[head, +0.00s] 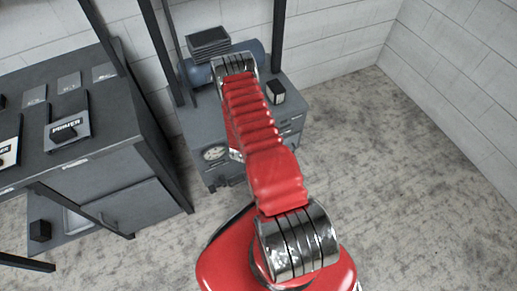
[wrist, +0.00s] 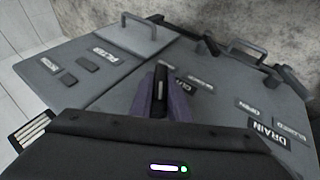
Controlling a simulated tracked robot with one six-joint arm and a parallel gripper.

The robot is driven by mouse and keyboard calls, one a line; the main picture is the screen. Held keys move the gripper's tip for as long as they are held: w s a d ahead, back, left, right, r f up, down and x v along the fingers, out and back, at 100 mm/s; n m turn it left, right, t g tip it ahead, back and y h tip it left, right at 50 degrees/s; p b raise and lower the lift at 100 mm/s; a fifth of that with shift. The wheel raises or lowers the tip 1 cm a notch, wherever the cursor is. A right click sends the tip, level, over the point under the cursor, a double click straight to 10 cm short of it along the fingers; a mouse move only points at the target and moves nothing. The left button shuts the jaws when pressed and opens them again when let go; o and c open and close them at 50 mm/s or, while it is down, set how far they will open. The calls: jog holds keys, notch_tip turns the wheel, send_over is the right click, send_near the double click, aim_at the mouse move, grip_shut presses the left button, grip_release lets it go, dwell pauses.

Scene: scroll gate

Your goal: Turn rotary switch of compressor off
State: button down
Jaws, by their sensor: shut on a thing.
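The compressor (head: 200,125) is a grey cabinet with a blue tank (head: 197,73) on top, against the back wall in the head view. My arm crosses in front of it and hides part of its front. In the wrist view my gripper (wrist: 161,98) is shut on a dark, narrow knob, the rotary switch (wrist: 161,77), on the grey panel. The fingers stand on both sides of the knob. The label by it is partly covered, so I cannot read its setting. My gripper cannot be made out in the head view.
In the wrist view, a handled filter panel (wrist: 108,58) lies left and a drain label (wrist: 268,133) with open and closed marks lies right. In the head view, a dark workbench (head: 105,130) stands left. The floor (head: 400,170) at right is clear.

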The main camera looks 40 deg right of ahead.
jog(key=shift+w+h, duration=0.1)
jog(key=shift+h, duration=0.4)
dwell(0.3)
jog(key=c, duration=1.7)
grip_release()
jog(key=shift+a, duration=0.1)
jog(key=shift+v, duration=6.85)
jog(key=shift+f, duration=0.1)
